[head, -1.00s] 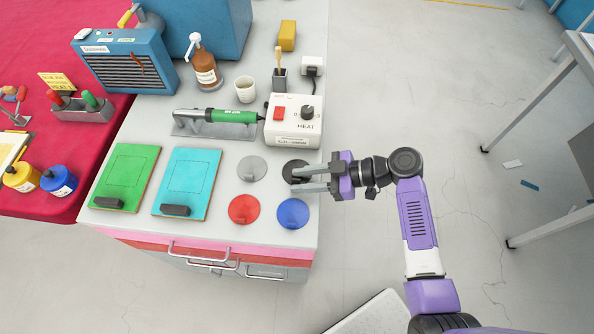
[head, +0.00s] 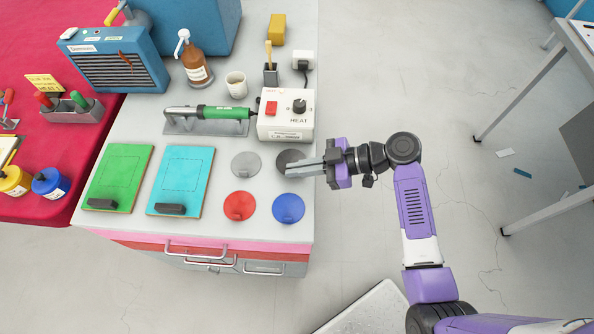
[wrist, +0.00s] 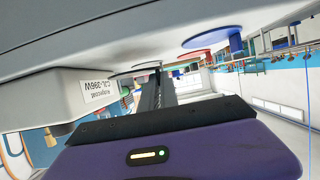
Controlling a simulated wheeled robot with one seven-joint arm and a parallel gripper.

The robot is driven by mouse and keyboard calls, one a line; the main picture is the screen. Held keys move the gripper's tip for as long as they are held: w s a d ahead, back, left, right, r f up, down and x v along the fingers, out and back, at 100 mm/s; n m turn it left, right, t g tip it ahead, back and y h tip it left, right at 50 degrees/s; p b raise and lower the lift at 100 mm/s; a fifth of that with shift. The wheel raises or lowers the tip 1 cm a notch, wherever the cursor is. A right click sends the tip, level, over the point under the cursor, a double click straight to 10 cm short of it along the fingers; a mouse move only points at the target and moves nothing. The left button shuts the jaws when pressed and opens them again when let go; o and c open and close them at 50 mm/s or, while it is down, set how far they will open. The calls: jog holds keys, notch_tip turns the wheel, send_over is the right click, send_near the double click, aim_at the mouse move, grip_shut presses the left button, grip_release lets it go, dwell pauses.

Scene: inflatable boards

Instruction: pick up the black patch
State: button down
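The black patch (head: 287,157) is a dark disc lying on the grey worktop near its right edge, beside the grey patch. My gripper (head: 292,169) reaches in from the right, low over the worktop. Its two long grey fingers are close together at the patch, apparently shut on its raised tab; they cover part of the disc. In the wrist view, which is turned over, the fingers (wrist: 157,78) meet just at the disc's face. The patch shows no clear lift off the worktop.
The grey patch (head: 246,165), red patch (head: 240,206) and blue patch (head: 288,208) lie close by. The white heat control box (head: 286,118) stands just behind. A green board (head: 118,175) and a cyan board (head: 182,178) lie left. Open floor is right of the worktop.

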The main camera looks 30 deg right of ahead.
notch_tip(320, 180, up, 18)
jog(key=shift+f+b, duration=0.2)
jog(key=shift+b, duration=0.2)
dwell(0.6)
